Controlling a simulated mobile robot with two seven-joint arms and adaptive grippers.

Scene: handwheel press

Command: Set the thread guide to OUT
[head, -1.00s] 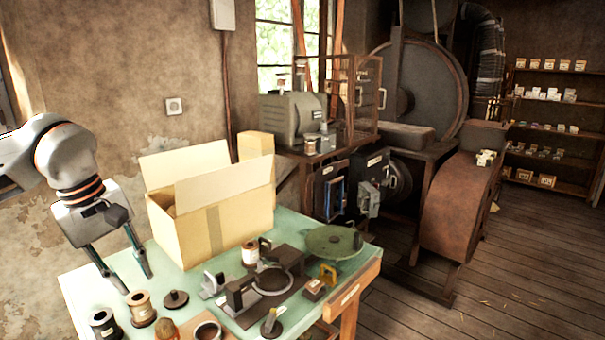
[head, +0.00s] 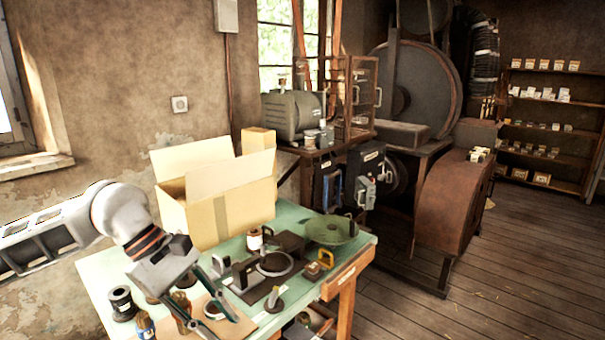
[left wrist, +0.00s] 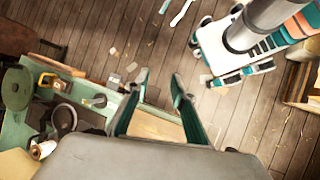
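My left gripper (head: 226,328) hangs over the near part of the green table (head: 110,278), fingers apart and empty. It also shows open in the left wrist view (left wrist: 160,85). No part is clearly readable as the thread guide, and no OUT marking can be read. A dark fixture with a ring (head: 275,264) lies on the table, right of my gripper and apart from it. A grey bracket (head: 222,264) is at its left and a yellow-handled piece (head: 326,259) at its right. A round green disc (head: 331,230) is behind that piece. My right gripper is not in view.
An open cardboard box (head: 230,208) stands at the table's back. A wire spool (head: 254,240), a dark spool (head: 122,303) and a grey peg (head: 273,300) stand on the table. A rusty machine (head: 450,215) is beyond. The wooden floor (head: 480,280) at right is mostly clear.

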